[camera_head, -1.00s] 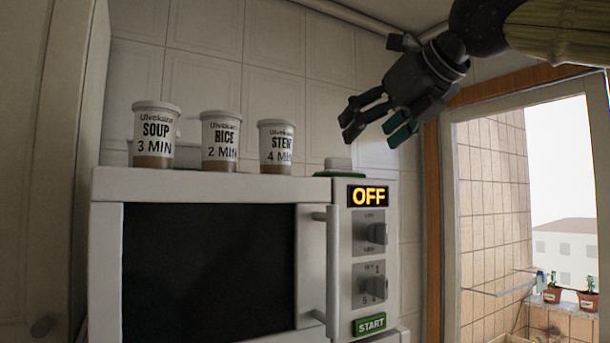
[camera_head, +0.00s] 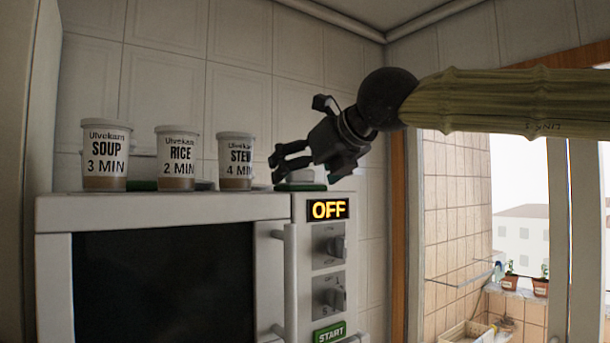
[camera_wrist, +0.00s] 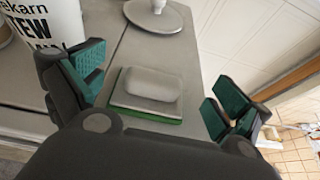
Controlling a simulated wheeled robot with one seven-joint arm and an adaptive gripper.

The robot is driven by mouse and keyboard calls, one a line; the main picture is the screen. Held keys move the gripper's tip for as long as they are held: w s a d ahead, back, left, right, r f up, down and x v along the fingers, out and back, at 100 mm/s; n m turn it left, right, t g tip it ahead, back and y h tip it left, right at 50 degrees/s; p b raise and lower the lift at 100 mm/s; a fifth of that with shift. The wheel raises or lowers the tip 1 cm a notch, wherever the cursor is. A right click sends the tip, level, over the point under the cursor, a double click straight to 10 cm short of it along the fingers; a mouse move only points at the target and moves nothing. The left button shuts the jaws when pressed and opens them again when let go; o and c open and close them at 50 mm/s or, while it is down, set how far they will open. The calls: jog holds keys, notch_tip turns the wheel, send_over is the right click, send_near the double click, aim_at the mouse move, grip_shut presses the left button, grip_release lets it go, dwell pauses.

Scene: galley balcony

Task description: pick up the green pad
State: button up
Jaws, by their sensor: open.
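The green pad (camera_wrist: 147,116) lies on top of the microwave near its right end, with a pale grey rounded block (camera_wrist: 150,84) on it. In the head view only a thin green edge (camera_head: 300,187) of the pad shows, partly hidden by my gripper. My gripper (camera_head: 283,170) is open and tilted downward close by. In the wrist view its two teal-lined fingers (camera_wrist: 158,88) stand on either side of the pad, apart from it. I see nothing between the fingertips being held.
The stew cup (camera_head: 236,161) stands close left of my gripper, with the rice cup (camera_head: 178,158) and soup cup (camera_head: 105,155) farther left. A white round-based object (camera_wrist: 153,18) stands behind the pad. The tiled wall (camera_head: 240,75) is behind the microwave (camera_head: 170,205).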

jog(key=shift+w+a+f, duration=0.1)
jog(key=shift+w+a, duration=0.05)
jog(key=shift+a, duration=0.55)
jog(key=shift+d, duration=0.35)
jog(key=shift+c, duration=0.2)
jog(key=shift+d, duration=0.25)
jog(key=c, duration=0.7)
jog(key=shift+a, duration=0.15)
jog(key=shift+c, duration=1.3)
jog(key=shift+a, duration=0.2)
jog(key=shift+d+r, duration=0.2)
jog(key=shift+a+r+b, duration=0.15)
jog(key=shift+r+b, duration=0.4)
jog(key=shift+r, duration=0.05)
jog(key=shift+r+b, duration=0.45)
jog(key=shift+r, duration=0.5)
jog(key=s+a+b, duration=0.2)
jog(key=s+b, duration=0.1)
jog(key=s, duration=0.4)
jog(key=s+a+r+b, duration=0.1)
jog(key=s+a+b, duration=0.2)
jog(key=s, duration=0.5)
jog(key=shift+r+b, duration=0.3)
jog(key=shift+b, duration=0.05)
